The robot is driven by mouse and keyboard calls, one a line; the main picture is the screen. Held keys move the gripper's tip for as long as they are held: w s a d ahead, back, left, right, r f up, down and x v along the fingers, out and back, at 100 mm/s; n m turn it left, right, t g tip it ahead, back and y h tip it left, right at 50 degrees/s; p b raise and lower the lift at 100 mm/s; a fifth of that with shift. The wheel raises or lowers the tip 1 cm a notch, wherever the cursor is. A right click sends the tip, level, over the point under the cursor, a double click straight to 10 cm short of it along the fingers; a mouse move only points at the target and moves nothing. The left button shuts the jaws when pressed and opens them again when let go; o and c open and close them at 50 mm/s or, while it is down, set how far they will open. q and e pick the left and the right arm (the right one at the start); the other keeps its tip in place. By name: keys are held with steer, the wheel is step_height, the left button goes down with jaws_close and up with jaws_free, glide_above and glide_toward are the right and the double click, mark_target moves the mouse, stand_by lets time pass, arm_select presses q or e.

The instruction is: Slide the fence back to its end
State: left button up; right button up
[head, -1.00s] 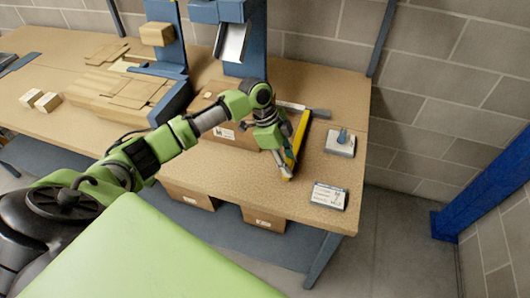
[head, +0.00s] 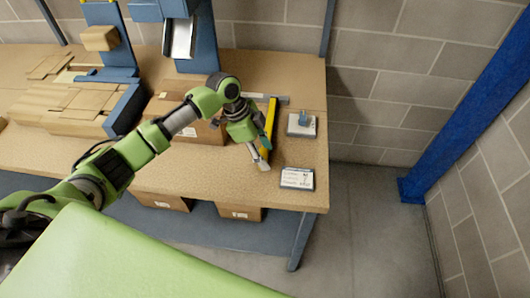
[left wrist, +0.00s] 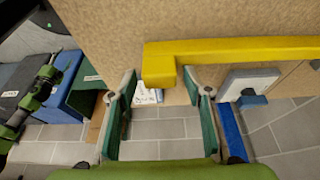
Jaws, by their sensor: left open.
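The fence is a yellow bar (head: 271,118) on the right part of the workbench, running from back to front. In the left wrist view the yellow bar (left wrist: 240,49) crosses the upper right, and its near end lies close to my fingertips. My left gripper (head: 261,160) is beside the bar's front end in the head view, pointing down toward the bench. Its two green fingers (left wrist: 158,82) are apart with nothing held between them. I cannot tell whether a finger touches the bar. My right gripper is not in view.
A grey rail (head: 275,99) lies behind the fence. A pale plate with a blue knob (head: 302,127) and a label card (head: 297,178) lie to the right. A cardboard box (head: 190,128) stands left of my gripper. The bench front (head: 225,185) is clear.

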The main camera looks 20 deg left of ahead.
arm_select(q)
steer(key=v, duration=1.1)
steer(key=shift+r, duration=0.4)
